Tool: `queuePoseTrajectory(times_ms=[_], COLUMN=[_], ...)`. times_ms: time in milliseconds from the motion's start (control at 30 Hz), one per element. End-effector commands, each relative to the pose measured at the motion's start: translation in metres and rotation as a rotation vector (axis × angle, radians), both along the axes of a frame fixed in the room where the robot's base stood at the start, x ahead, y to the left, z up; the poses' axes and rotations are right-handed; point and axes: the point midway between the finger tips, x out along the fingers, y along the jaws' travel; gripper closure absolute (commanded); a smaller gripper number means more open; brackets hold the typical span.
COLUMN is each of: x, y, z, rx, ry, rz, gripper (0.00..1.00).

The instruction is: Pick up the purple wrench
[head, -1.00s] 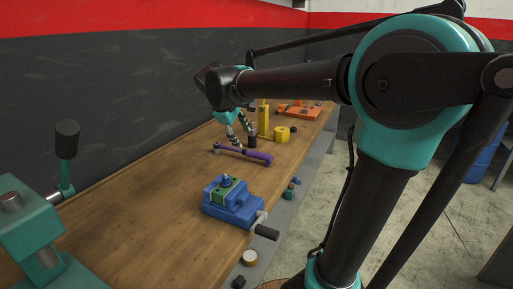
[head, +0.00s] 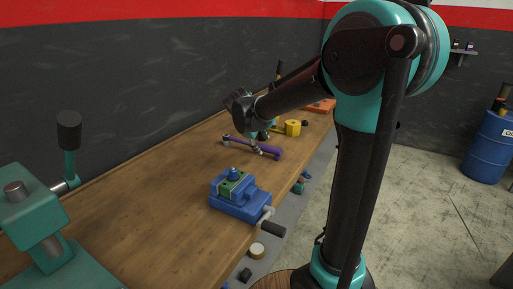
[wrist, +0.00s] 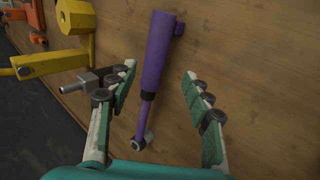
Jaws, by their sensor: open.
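The purple wrench (wrist: 155,60) lies on the wooden workbench, with a thick purple handle and a thin shaft ending in a small grey metal head. In the wrist view it lies between the two open fingers of my gripper (wrist: 158,88), nearer the left finger, with its handle reaching past the fingertips. In the head view the wrench (head: 268,151) lies behind the blue vise, and my gripper (head: 257,136) is over it, largely hidden by my arm. I cannot tell how high the fingers are above the bench.
Orange parts (head: 320,106) are farther back. A blue vise (head: 240,198) stands in front of the wrench, and a teal machine (head: 40,235) is at the left. Bare bench (head: 150,195) lies between.

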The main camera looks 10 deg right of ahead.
Motion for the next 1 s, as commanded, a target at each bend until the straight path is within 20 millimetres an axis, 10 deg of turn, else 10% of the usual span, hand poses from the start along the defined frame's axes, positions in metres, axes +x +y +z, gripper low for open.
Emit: queuePoseTrajectory(times_ms=[733,1000], x=[0.029,0.029], y=[-0.024,-0.024], z=[-0.039,-0.038], rx=[0.000,0.000], ry=[0.000,0.000], rz=[0.000,0.000], gripper=[0.50,0.82])
